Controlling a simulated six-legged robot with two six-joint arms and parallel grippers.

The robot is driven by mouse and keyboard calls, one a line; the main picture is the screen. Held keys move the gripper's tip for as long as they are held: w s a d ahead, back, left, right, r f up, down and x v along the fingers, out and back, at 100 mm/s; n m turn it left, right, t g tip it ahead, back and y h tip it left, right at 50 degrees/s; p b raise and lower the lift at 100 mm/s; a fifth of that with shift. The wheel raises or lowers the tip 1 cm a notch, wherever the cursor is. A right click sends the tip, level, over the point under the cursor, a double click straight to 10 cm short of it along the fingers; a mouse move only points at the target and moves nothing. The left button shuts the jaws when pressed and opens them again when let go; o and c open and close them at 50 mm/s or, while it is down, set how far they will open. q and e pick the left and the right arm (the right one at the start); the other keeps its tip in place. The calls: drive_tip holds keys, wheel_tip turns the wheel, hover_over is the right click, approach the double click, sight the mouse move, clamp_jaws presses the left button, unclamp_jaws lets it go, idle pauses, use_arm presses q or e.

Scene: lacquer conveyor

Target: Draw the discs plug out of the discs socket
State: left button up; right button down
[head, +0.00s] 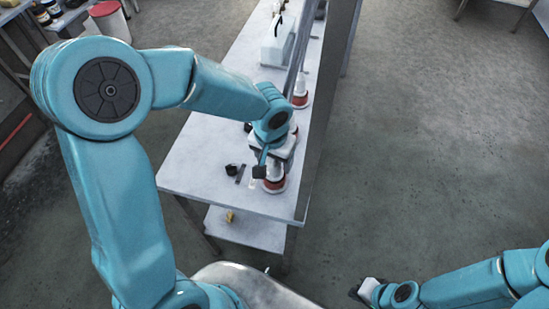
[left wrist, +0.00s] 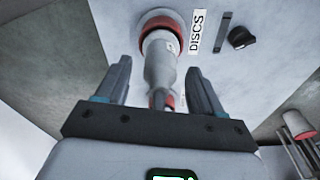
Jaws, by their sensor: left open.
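The discs plug (left wrist: 160,62) is a pale grey tapered body between the two fingers in the left wrist view. Its wide end sits in the discs socket (left wrist: 150,32), a red-ringed fitting beside a label reading DISCS (left wrist: 197,32). In the head view the discs socket (head: 274,186) is near the table's front end, with the plug mostly hidden by my left gripper (head: 268,168). My left gripper (left wrist: 158,68) is open, one finger on each side of the plug, with visible gaps. My right gripper (head: 365,290) is low at the right, away from the table; its fingers are unclear.
A black knob (head: 231,170) and a dark strip (head: 240,174) lie left of the socket. Another red-ringed fitting (head: 300,98) stands farther back, near a white container (head: 277,45). A dark rail (head: 330,80) runs along the table's right side. Floor (head: 430,150) to the right is clear.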

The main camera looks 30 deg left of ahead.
use_arm(q)
drive_tip(key=shift+f, duration=0.4)
drive_tip(key=c, duration=1.2)
drive_tip(key=shift+r+p, duration=2.05)
drive_tip(key=shift+r, duration=0.95)
drive_tip(key=shift+r+p, duration=0.85)
drive_tip(key=shift+r, duration=0.65)
